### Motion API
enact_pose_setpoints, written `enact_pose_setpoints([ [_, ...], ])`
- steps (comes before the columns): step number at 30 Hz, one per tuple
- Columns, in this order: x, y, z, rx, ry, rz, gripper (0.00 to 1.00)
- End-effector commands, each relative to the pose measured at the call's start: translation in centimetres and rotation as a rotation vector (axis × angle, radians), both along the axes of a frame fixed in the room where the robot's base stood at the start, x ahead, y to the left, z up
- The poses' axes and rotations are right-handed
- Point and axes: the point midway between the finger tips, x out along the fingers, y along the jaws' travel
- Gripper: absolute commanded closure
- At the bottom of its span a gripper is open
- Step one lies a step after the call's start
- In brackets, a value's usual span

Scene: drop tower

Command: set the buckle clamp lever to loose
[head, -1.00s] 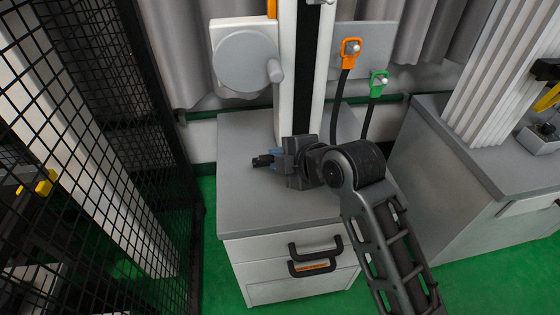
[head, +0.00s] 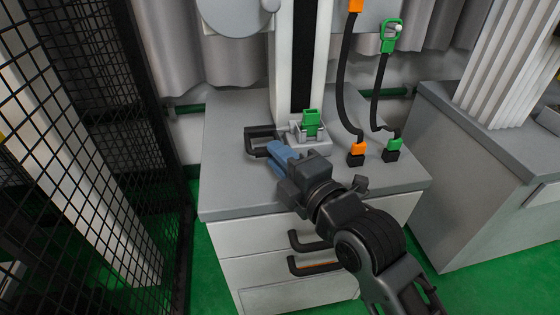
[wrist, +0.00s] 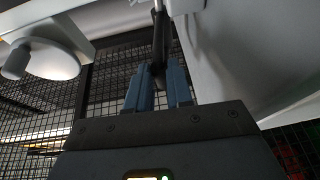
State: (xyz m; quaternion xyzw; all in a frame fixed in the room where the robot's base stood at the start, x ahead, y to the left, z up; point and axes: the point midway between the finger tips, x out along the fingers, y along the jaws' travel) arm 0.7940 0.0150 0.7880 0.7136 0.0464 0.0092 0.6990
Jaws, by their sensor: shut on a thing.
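The buckle clamp has a pale base (head: 307,135) with a green block (head: 311,120), on the grey cabinet top at the foot of the white column. Its lever is a black loop handle (head: 262,132) reaching out to the left, low over the cabinet top. My gripper (head: 273,147) comes from the front right, with its blue fingers shut on the lever's near side. In the wrist view, a dark bar of the lever (wrist: 158,40) runs between the blue fingers (wrist: 159,80). The fingers hide part of the lever.
Orange (head: 357,150) and green (head: 393,147) cable plugs stand to the right on the cabinet top (head: 235,190). Black drawer handles (head: 312,266) stick out in front. A black mesh fence (head: 130,140) stands at the left, and a second cabinet (head: 480,180) at the right.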

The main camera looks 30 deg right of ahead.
Motion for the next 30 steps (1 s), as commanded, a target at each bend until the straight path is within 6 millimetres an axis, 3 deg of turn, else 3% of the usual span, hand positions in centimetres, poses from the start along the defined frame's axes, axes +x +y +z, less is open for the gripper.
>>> enact_pose_setpoints([
  [19,-0.05,-0.06,-0.82,-0.001,0.007,-0.001,1.0],
  [20,-0.05,-0.06,-0.81,-0.001,0.007,-0.001,0.78],
  [27,-0.05,-0.03,-0.74,-0.001,0.006,-0.001,0.55],
  [30,-0.05,-0.02,-0.73,0.001,0.005,-0.001,0.54],
])
